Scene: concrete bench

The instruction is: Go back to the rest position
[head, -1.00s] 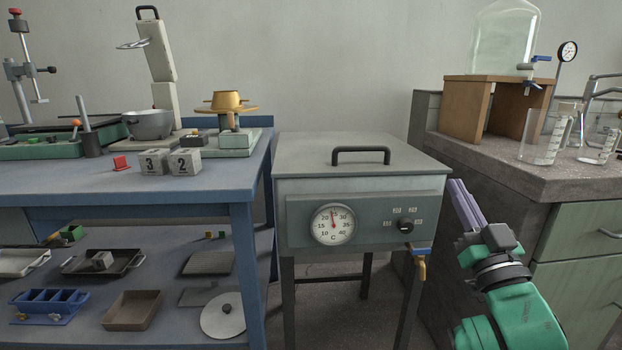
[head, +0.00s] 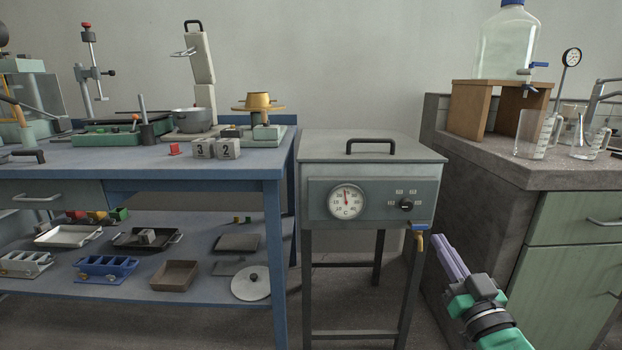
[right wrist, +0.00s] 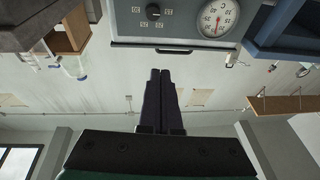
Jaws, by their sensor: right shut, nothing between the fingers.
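My right gripper (head: 449,256) is in the lower right of the head view, on a green and black arm. Its purple fingers lie together, with nothing between them. It is in the air in front of the gap between the grey water bath (head: 372,172) and the concrete bench (head: 540,165), touching nothing that I can see. In the right wrist view the closed dark fingers (right wrist: 160,88) point toward the bath's dial panel, which appears upside down. My left gripper is not in the head view.
The bath stands on thin legs, with a brass tap (head: 420,240) near my right gripper. A blue table (head: 190,160) with a lower shelf of trays is at the left. A glass carboy (head: 507,45) on a wooden stand and glass beakers (head: 538,134) are on the bench.

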